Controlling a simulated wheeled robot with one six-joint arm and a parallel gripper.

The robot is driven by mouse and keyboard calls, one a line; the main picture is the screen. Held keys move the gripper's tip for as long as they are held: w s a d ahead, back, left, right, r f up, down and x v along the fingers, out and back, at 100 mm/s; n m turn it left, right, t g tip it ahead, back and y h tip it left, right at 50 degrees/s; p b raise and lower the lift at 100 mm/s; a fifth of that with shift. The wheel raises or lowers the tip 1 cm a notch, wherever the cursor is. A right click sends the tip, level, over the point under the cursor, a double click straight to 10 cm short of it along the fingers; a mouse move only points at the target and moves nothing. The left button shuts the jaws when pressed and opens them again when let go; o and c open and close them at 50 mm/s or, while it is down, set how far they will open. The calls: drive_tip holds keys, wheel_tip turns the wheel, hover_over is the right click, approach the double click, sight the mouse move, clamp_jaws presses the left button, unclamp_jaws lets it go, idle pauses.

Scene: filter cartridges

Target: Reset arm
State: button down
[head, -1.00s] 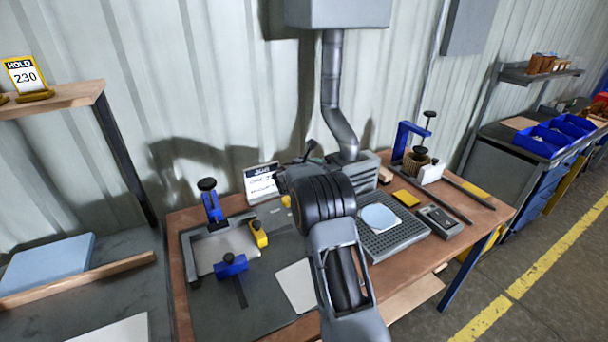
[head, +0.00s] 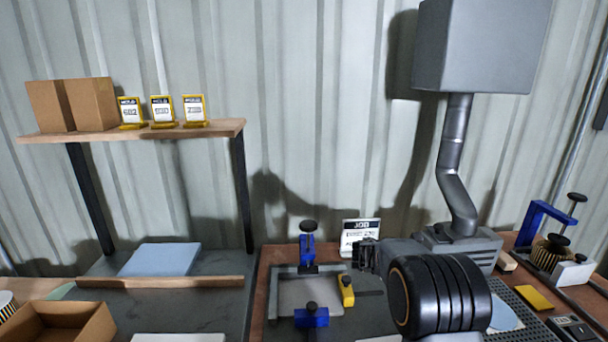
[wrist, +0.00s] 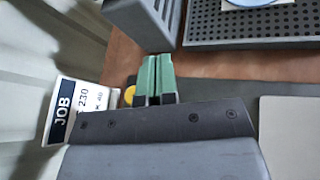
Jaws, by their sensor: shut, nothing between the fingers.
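My gripper (head: 366,253) is seen in the head view in front of the lower part of the white JOB card (head: 360,234). In the wrist view its green fingers (wrist: 155,76) are together with nothing held. The JOB card, reading 230 there, stands to the left of the fingers (wrist: 76,109). My dark, ribbed wrist joint hides part of the workbench (head: 262,300) in the head view.
A clamp fixture with a grey plate (head: 310,294), blue clamps and a yellow block (head: 346,290) lies left of my gripper. A grey duct unit (head: 458,245) and perforated tray (head: 520,325) are right. Left are a shelf (head: 190,131) with HOLD signs and an open box (head: 58,325).

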drive_tip(key=s+a+f+m+g+y, duration=0.1)
drive_tip(key=s+a+m+g+y, duration=0.15)
drive_tip(key=s+m, duration=0.35)
drive_tip(key=s+a+f+m+g+y, duration=0.1)
drive_tip(key=s+a+f+m+y, duration=0.15)
drive_tip(key=s+m, duration=0.4)
drive_tip(key=s+a+r+m+t+y, duration=0.1)
drive_tip(key=s+a+r+m+y, duration=0.2)
drive_tip(key=s+a, duration=0.3)
drive_tip(key=s+a+r+m+t+y, duration=0.1)
drive_tip(key=s+a+r+m+y, duration=0.2)
drive_tip(key=s, duration=0.7)
drive_tip(key=shift+s+a+r+y, duration=0.25)
drive_tip(key=shift+a+y, duration=0.55)
drive_tip(key=shift+a, duration=0.6)
drive_tip(key=shift+m+t, duration=0.25)
